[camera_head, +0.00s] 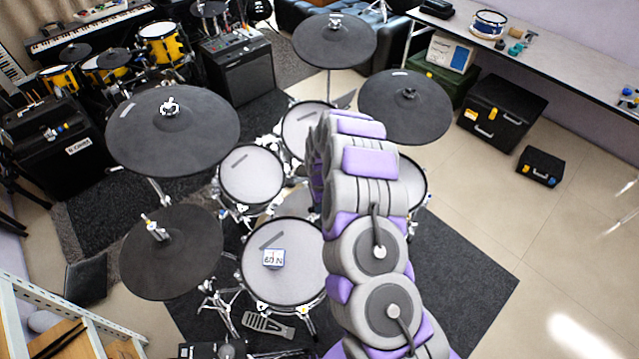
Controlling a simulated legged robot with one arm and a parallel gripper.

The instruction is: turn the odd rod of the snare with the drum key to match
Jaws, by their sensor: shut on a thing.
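The nearest mesh-headed drum (305,262), which I take to be the snare, stands in the lower middle with a pale grey head and chrome rim. A small white and blue card or box (274,259) reading "60 N" lies on its head. Chrome hardware shows along its near rim, but single rods are too small to compare. My grey and purple arm rises from the bottom right of the drum and folds over at the top. It covers the drum's right edge. My gripper is hidden behind the arm links, and I see no drum key.
Round mesh pads (252,175) and dark cymbal pads (172,130), (172,252) crowd around the drum. Another cymbal pad (405,105) hangs close to the arm's right. A pedal (266,324) is at the front. Open floor (530,235) lies to the right.

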